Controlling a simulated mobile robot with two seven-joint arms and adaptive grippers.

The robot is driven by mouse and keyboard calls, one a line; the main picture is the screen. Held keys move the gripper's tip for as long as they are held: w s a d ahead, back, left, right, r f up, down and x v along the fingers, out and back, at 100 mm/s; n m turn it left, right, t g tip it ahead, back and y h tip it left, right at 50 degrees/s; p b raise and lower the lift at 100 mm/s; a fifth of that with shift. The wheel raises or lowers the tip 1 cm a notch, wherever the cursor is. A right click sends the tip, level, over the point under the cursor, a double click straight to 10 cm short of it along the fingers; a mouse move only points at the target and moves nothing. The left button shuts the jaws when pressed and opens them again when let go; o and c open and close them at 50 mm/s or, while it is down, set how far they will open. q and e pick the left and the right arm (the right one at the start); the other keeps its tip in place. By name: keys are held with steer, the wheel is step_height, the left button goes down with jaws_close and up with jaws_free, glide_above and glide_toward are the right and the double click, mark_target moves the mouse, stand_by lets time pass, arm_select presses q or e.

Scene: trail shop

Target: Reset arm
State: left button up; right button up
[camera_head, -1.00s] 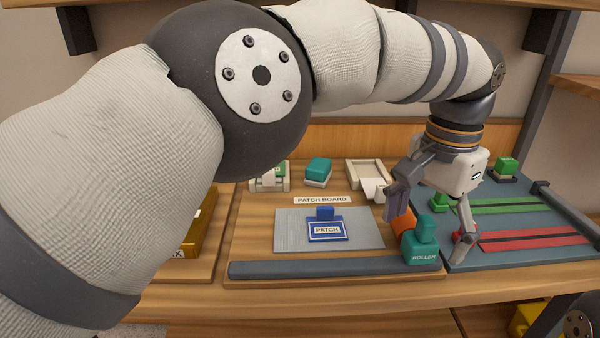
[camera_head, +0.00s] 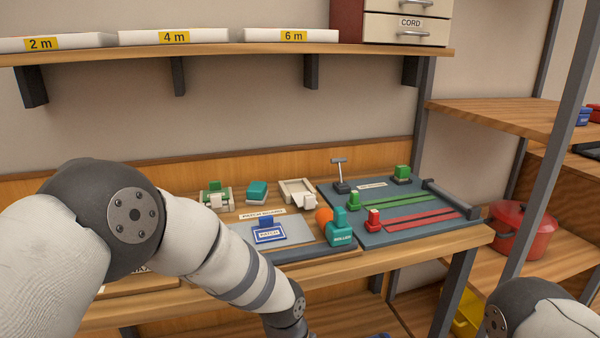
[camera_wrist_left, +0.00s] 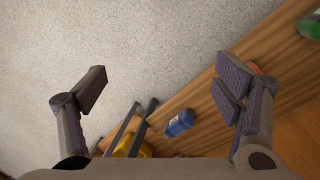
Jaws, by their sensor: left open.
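My left gripper (camera_wrist_left: 163,86) is open in the left wrist view, its two fingers wide apart with nothing between them. It hangs over the speckled floor (camera_wrist_left: 140,45), beside a wooden board's edge. In the head view my left arm reaches down in front of the workbench, and its gripper is below the picture. The teal roller (camera_head: 340,234) stands upright on the bench, apart from the arm. The blue patch block (camera_head: 270,234) sits on the grey patch board (camera_head: 288,240). Only a part of my right arm shows at the bottom right; its gripper is out of view.
A blue board with green and red tracks (camera_head: 400,232) lies on the bench's right side. A red pot (camera_head: 520,232) stands on the right shelves. A blue object (camera_wrist_left: 179,123) and a yellow bin (camera_wrist_left: 132,145) are near my left gripper's view. A dark upright post (camera_head: 540,150) stands at right.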

arm_select(q)
steer(key=s+a+f+n+p, duration=0.15)
steer(key=s+a+f, duration=0.25)
steer(key=s+a, duration=0.45)
steer(key=s+a+f+n, duration=0.3)
steer(key=s+a+f, duration=0.15)
steer(key=s, duration=0.75)
steer(key=s+a+r+n+y, duration=0.1)
steer(key=s+a+r, duration=0.3)
steer(key=s+a, duration=0.6)
steer(key=s+n, duration=0.1)
steer(key=s, duration=0.2)
steer(key=shift+s+n+g+y, duration=0.35)
steer(key=shift+s+g+y, duration=0.05)
arm_select(e)
steer(key=w+r, duration=0.1)
steer(key=w+r+t, duration=0.1)
steer(key=r, duration=0.1)
steer(key=shift+w, duration=0.1)
